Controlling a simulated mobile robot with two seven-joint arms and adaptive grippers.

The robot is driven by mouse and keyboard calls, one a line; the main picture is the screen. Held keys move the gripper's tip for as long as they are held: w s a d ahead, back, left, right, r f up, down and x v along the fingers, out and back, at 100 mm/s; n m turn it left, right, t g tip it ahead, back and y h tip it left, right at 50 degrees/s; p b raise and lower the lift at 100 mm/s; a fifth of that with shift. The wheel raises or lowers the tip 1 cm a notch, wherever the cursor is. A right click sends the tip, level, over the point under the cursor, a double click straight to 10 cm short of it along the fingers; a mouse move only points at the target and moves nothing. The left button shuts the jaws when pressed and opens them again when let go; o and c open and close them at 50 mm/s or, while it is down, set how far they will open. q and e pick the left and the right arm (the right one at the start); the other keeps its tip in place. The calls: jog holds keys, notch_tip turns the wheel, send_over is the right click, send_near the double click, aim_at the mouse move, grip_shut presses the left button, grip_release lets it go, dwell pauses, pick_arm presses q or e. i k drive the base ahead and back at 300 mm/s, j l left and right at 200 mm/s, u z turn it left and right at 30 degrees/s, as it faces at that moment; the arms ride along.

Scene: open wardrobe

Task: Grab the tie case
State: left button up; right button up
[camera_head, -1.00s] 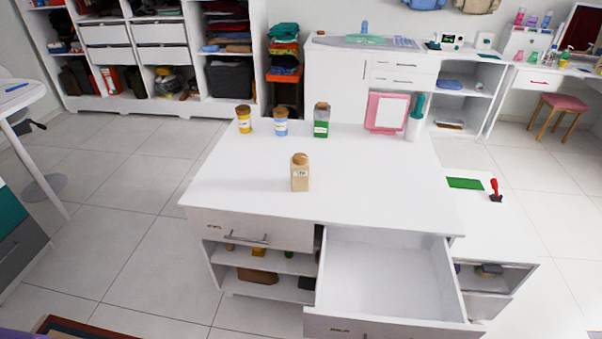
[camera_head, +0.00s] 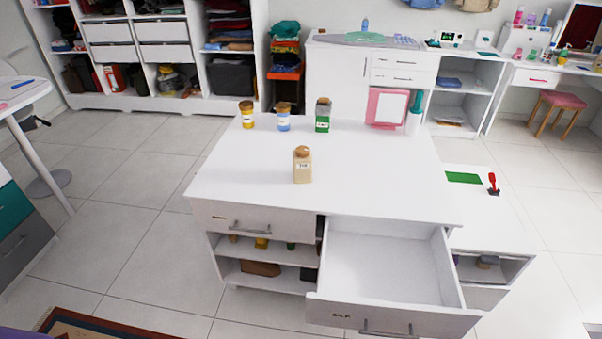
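I cannot pick out a tie case with certainty. The white island (camera_head: 250,190) stands in the middle, with a pulled-out drawer (camera_head: 388,265) at its front right whose visible floor is bare. On the open shelves under its left drawer lie small items, including a brown box-like item (camera_head: 261,268) on the lower shelf, too small to identify. Neither of my grippers is in view.
A cork-topped bottle (camera_head: 302,168) stands mid-top. A yellow jar (camera_head: 247,117), a blue jar (camera_head: 283,120), a green jar (camera_head: 323,120) and a pink frame (camera_head: 386,106) line the back. Clear floor lies left of the island; a rug (camera_head: 90,326) is at bottom left.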

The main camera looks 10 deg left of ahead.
aim_at(302, 167)
jog(key=k+z, duration=0.3)
jog(key=k+l+z, duration=0.1)
jog(key=z, duration=0.2)
jog(key=j+z, duration=0.1)
jog(key=z, duration=1.6)
jog(key=k+j, duration=0.15)
jog(key=j, duration=0.25)
jog(key=k+j, duration=0.1)
jog(key=j, duration=0.3)
jog(key=k+j, duration=0.15)
jog(key=j, duration=0.25)
jog(key=k+j+z, duration=0.1)
jog(key=j, duration=0.3)
jog(key=k+j, duration=0.15)
jog(key=j, duration=0.25)
